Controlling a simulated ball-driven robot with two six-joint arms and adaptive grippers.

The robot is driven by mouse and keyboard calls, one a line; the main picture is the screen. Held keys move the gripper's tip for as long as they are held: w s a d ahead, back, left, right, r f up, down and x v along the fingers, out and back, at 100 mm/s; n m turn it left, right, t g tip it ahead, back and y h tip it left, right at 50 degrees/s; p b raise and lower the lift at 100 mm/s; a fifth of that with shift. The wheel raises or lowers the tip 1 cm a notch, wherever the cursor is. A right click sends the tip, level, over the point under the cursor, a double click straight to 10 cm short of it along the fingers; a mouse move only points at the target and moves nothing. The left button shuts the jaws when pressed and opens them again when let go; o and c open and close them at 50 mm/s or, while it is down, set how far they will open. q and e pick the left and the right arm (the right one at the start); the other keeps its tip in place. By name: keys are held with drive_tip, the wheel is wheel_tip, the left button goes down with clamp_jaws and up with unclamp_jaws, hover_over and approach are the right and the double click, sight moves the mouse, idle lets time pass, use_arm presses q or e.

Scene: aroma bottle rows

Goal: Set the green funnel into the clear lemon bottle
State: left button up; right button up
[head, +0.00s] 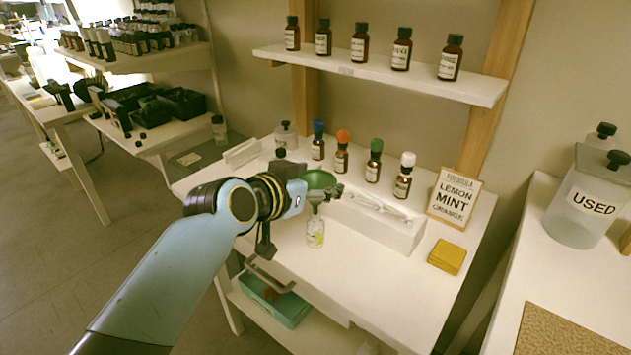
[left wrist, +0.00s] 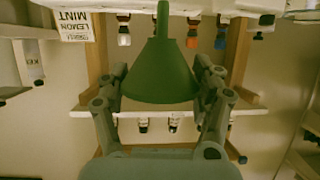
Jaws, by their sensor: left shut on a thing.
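My left gripper (head: 322,190) is shut on the green funnel (head: 319,179), whose wide mouth faces up in the head view. The left wrist view shows the funnel's cone (left wrist: 160,75) between the two fingers (left wrist: 162,92), its spout pointing away toward the table side. The clear bottle (head: 315,234), with a pale yellowish label, stands upright on the white table directly below the funnel. Its label is too small to read. The spout's lower end is near the bottle's neck; I cannot tell whether it is inside. My right gripper is out of view.
Brown bottles with blue (head: 318,140), orange (head: 342,150), green (head: 374,162) and white (head: 403,175) tops stand behind. A shelf (head: 385,75) overhangs the back. The front table area is clear.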

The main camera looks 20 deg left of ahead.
use_arm(q)
drive_tip(key=shift+f+b, duration=1.1)
drive_tip(key=shift+f, duration=0.4)
drive_tip(key=o, duration=1.1)
drive_tip(key=shift+c, duration=0.2)
drive_tip(key=v, duration=1.2)
